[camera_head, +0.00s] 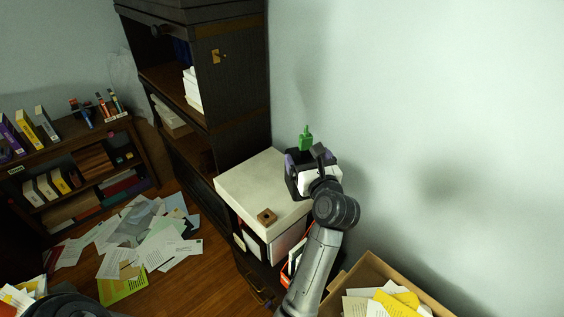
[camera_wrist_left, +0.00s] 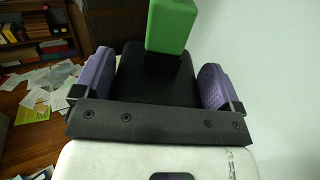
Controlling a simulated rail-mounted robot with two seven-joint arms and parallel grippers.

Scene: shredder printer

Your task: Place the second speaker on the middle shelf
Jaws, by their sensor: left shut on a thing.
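My left gripper (camera_head: 310,164) has purple finger pads and is above the back right part of a white-topped block (camera_head: 258,184). In the left wrist view the gripper (camera_wrist_left: 156,84) is shut on a dark, box-shaped thing (camera_wrist_left: 150,88) that looks like the speaker. Its front face is hidden. A green object (camera_wrist_left: 172,24) shows just beyond it; I cannot tell whether they touch. The tall dark cabinet (camera_head: 233,75) has open shelves holding white stacks (camera_head: 192,90); its shelf interiors are partly hidden by its side panel. My right gripper is not in view.
A low bookcase (camera_head: 148,165) with books stands left. Papers (camera_head: 150,240) litter the floor. A cardboard box (camera_head: 370,270) of papers is at lower right, near my left arm. The wall is close behind.

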